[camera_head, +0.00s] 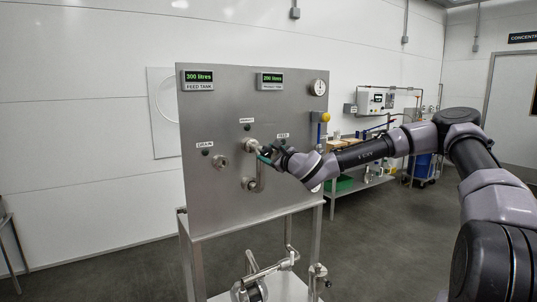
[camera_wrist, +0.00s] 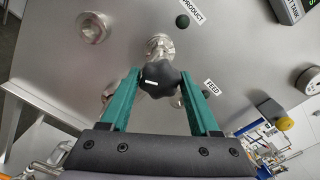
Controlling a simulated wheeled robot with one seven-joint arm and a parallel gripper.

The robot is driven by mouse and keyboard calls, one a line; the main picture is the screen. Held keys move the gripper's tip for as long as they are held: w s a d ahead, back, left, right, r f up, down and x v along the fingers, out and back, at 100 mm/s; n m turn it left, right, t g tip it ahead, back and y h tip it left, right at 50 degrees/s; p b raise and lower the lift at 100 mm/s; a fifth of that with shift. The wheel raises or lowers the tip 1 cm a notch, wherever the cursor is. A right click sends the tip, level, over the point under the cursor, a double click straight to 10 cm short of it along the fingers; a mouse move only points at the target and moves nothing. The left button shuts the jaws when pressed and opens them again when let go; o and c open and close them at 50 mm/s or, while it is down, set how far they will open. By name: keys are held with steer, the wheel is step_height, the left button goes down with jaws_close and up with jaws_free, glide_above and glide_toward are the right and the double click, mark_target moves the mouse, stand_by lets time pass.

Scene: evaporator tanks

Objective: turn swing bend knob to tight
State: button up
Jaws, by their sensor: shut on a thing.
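The swing bend knob (camera_wrist: 158,78) is a black, lobed star knob with a small white mark. In the wrist view it sits between the green fingertips of my gripper (camera_wrist: 160,76), which is shut on it. The metal swing bend pipe (camera_head: 260,180) curves in front of the steel panel in the head view. My gripper (camera_head: 267,157) reaches it from the right, near its upper part, and hides the knob there. A metal port fitting (camera_wrist: 159,46) shows just beyond the knob. How tight the knob is cannot be told.
The steel panel (camera_head: 225,105) carries labels, two green displays and a round gauge (camera_head: 318,87). Pipework (camera_head: 265,272) lies below.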

steer(key=m, duration=0.4)
steer(key=shift+f, duration=0.1)
stand_by(0.4)
steer(key=o, duration=1.3)
steer(key=shift+o, duration=0.2)
steer(key=v, duration=1.1)
steer(key=shift+w, duration=0.1)
